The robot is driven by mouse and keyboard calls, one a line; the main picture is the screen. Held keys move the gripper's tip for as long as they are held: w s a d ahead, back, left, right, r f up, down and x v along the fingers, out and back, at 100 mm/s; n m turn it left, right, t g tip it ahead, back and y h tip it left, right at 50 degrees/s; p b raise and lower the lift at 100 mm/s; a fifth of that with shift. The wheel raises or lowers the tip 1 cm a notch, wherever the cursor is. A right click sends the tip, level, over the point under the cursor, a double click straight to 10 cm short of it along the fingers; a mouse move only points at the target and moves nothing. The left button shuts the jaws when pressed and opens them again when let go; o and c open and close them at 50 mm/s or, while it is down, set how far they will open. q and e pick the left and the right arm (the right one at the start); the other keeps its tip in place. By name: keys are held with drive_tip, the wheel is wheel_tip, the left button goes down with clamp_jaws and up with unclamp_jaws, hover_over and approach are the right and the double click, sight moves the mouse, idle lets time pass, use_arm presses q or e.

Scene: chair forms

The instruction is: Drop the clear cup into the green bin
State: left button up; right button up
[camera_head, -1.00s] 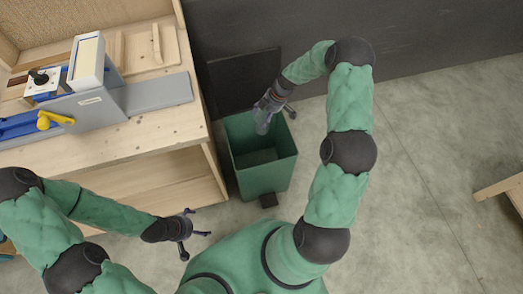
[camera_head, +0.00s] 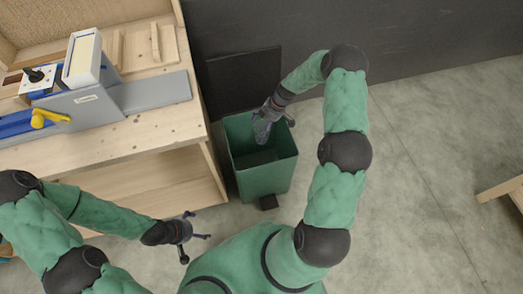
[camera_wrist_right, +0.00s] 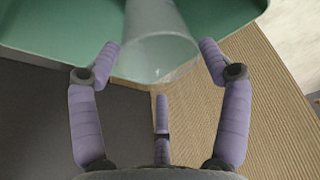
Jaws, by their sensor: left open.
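The clear cup (camera_head: 262,131) hangs inside the mouth of the green bin (camera_head: 264,180), at my right gripper (camera_head: 272,121). In the right wrist view the see-through cup (camera_wrist_right: 160,50) sits between the two upper fingertips of my right gripper (camera_wrist_right: 160,55), one at each side wall. The third finger stands below the cup, apart from it. The green bin wall (camera_wrist_right: 60,25) shows behind the cup. My left gripper (camera_head: 193,235) is open and empty, low in front of the wooden bench.
The wooden bench (camera_head: 160,130) stands left of the bin, with a grey and blue device (camera_head: 85,105) on it. A dark panel (camera_head: 243,82) stands behind the bin. The floor at right is clear up to a wooden piece (camera_head: 503,190) at the edge.

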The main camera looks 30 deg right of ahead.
drive_tip(key=shift+r, duration=0.1)
idle(0.3)
drive_tip(key=v, duration=1.1)
drive_tip(key=shift+d+r, duration=0.2)
drive_tip(key=shift+r, duration=0.15)
drive_tip(key=shift+s, duration=0.1)
